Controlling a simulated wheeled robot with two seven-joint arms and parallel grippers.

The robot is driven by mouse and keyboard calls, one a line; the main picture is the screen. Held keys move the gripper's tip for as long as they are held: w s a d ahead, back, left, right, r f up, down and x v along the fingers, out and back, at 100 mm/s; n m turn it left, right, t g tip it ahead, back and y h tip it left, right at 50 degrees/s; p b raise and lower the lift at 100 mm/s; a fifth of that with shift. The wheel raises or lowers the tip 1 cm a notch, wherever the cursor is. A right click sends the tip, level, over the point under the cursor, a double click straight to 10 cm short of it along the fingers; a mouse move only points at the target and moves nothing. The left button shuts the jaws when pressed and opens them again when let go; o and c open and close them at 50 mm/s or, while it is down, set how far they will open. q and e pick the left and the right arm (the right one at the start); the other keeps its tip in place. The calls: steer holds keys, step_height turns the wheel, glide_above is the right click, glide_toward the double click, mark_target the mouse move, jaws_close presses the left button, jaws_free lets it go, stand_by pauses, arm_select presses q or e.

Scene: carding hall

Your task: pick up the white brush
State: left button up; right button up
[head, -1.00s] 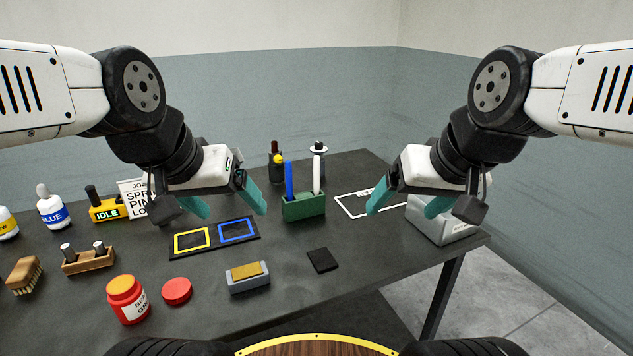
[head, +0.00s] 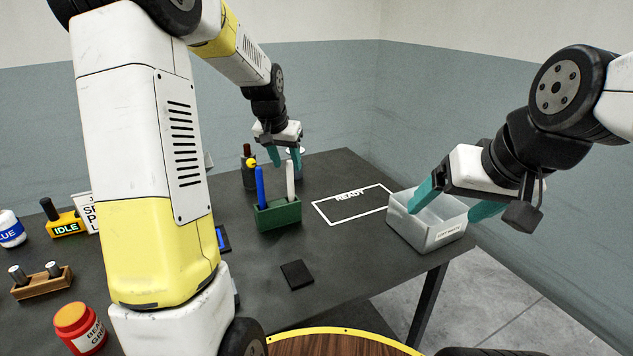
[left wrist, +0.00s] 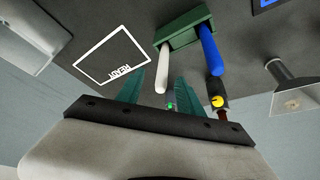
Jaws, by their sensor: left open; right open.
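The white brush (head: 290,182) stands upright in a green holder (head: 278,215), beside a blue-handled one (head: 261,187). Only its white handle shows; its lower end is hidden in the holder. My left gripper (head: 286,160) is open and empty, just above and behind the white handle's top. In the left wrist view the white handle (left wrist: 162,68) points toward the gap between the open fingers (left wrist: 160,88), and I cannot tell whether it is between them. My right gripper (head: 446,210) is open and empty at the light grey bin.
The light grey bin (head: 428,238) stands at the table's right edge. A white "READY" outline (head: 350,222) lies on clear table. A dark container with a brown-topped item (head: 249,175) stands behind the holder. A black pad (head: 297,275) lies in front.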

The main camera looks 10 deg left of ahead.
mark_target(292, 180)
arm_select(q)
steer(key=x, duration=0.9)
steer(key=shift+w+a+f, duration=0.15)
steer(key=shift+w, duration=0.35)
jaws_close()
